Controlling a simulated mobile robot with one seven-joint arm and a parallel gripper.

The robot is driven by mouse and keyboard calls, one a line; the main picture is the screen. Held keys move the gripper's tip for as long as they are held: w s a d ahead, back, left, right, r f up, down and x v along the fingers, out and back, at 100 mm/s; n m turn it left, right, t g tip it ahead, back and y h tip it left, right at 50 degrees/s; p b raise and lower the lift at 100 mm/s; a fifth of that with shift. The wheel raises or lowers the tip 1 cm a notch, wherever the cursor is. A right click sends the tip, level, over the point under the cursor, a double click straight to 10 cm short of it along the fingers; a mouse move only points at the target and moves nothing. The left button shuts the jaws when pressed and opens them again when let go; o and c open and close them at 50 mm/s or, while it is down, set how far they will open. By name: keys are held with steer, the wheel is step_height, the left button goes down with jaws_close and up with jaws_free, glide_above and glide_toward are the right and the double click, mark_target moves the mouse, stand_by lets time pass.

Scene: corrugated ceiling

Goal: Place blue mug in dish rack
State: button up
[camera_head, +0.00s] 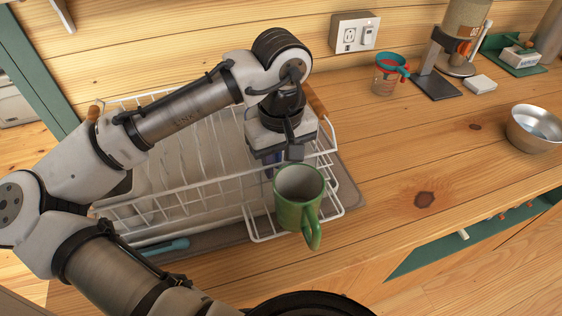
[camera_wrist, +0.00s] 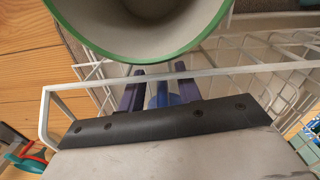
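My gripper (camera_head: 283,150) points down over the right end of the white wire dish rack (camera_head: 190,200). A small patch of blue (camera_head: 269,168) shows under it, mostly hidden by the gripper and a green mug (camera_head: 298,187). In the wrist view, blue (camera_wrist: 163,94) shows between two dark, separated bars beyond the gripper's black edge. I cannot tell whether this is the blue mug or whether the fingers touch it. The green mug is upright at the rack's front right corner, handle toward the front. Its rim (camera_wrist: 140,55) fills the top of the wrist view.
A teal-handled item (camera_head: 165,246) lies by the rack's front edge. A glass jar with a teal and red top (camera_head: 388,76), a coffee stand (camera_head: 440,75) and a metal bowl (camera_head: 537,128) stand to the right.

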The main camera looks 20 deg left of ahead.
step_height(320, 180, up, 12)
steer(key=b, duration=0.1)
steer(key=shift+f, duration=0.25)
steer(key=shift+s, duration=0.1)
